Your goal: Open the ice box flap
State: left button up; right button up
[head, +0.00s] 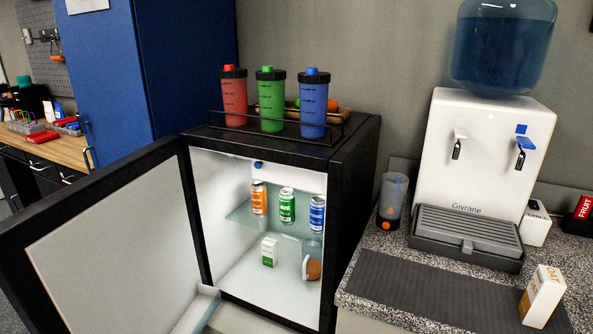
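The small black fridge (352,195) stands with its door (110,245) swung wide open to the left. At the top of its lit white interior is the ice box flap (295,174), a white panel that looks upright and closed. A small blue knob (258,164) shows near its upper left. Neither of my grippers is in view, and nothing touches the flap.
Orange, green (287,206) and blue cans stand on the glass shelf below the flap. A small carton (269,252) and a brown item (313,268) are lower down. Bottles (270,100) stand on top. A counter with a water dispenser (485,160) is right.

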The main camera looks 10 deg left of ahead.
aim_at(295, 177)
jog(key=z, duration=0.1)
jog(key=i, duration=0.45)
jog(key=u, duration=1.9)
